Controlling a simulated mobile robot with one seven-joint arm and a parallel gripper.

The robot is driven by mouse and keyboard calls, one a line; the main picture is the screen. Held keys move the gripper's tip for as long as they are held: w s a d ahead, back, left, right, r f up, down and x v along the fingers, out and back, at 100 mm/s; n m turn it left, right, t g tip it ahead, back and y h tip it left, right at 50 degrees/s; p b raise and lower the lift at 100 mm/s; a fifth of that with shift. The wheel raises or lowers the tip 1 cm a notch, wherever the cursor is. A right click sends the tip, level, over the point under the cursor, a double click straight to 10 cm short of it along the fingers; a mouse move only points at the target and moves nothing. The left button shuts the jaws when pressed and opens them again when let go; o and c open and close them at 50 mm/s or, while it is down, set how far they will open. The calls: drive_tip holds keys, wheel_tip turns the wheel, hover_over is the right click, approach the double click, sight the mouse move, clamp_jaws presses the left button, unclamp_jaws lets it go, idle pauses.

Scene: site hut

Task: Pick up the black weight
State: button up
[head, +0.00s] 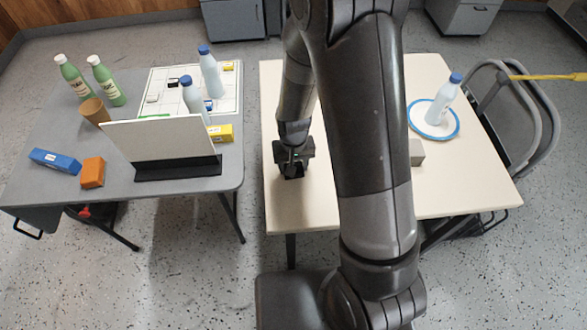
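My gripper (292,172) points down at the left part of the cream table, near its left edge. Dark shapes at its fingertips merge with the fingers, so I cannot tell whether a black weight is between them or whether the fingers are open or shut. No black weight shows clearly apart from the gripper. My arm hides the middle of the cream table.
The cream table (455,185) carries a bottle (443,98) on a blue-rimmed plate (421,127) and a grey block (416,153). The grey table (50,128) at left holds bottles, boxes, a brown cup (95,113) and an upright white panel (157,142). A folding chair (540,110) stands right.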

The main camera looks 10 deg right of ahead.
drive_tip(key=c, duration=0.4)
